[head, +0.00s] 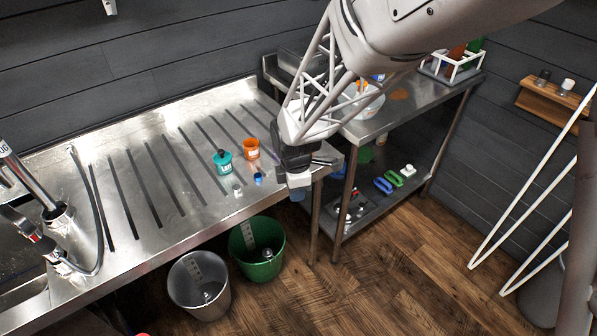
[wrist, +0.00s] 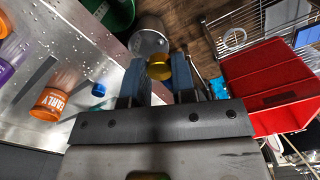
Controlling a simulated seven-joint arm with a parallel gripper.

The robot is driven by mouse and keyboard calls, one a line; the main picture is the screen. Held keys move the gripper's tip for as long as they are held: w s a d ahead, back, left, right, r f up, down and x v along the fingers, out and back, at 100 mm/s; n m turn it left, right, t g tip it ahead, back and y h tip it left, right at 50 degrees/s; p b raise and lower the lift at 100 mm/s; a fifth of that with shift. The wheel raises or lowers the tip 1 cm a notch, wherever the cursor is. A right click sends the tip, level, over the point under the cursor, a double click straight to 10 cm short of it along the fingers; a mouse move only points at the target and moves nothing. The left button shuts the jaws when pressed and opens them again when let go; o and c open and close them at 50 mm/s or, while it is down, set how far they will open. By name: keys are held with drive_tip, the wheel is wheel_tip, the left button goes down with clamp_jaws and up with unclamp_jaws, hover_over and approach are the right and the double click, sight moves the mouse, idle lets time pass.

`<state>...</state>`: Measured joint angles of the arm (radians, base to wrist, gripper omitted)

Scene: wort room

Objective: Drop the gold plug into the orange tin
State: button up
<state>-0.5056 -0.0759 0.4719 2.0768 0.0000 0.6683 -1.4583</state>
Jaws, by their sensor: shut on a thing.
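The gold plug (wrist: 158,68) is held between the two fingers of my gripper (wrist: 158,82) in the wrist view. The head view does not show the plug; my gripper (head: 298,181) is there, at the right end of the steel counter. The orange tin (head: 251,149) stands upright on the counter, to the left of my gripper and apart from it. It also shows in the wrist view (wrist: 50,104), with a label that seems to read "EARLY". The plug is outside the tin.
A teal tin (head: 222,163) stands left of the orange one. A small blue piece (head: 258,178) lies in front of them. A green bucket (head: 257,258) and a grey bucket (head: 199,285) stand on the floor below the counter edge. A red bin (wrist: 265,85) shows in the wrist view.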

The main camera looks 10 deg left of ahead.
idle(0.6)
drive_tip(key=w+a+r, duration=0.3)
drive_tip(key=w+a, duration=0.5)
drive_tip(key=w, duration=0.1)
drive_tip(key=w+a+r, duration=0.3)
drive_tip(key=w+a, duration=0.5)
drive_tip(key=w, duration=0.2)
drive_tip(key=shift+w+r, duration=0.2)
drive_tip(key=shift+w, duration=0.05)
drive_tip(key=shift+f, duration=0.1)
drive_tip(key=shift+f, duration=2.9)
drive_tip(key=o, duration=1)
drive_tip(key=shift+c, duration=0.2)
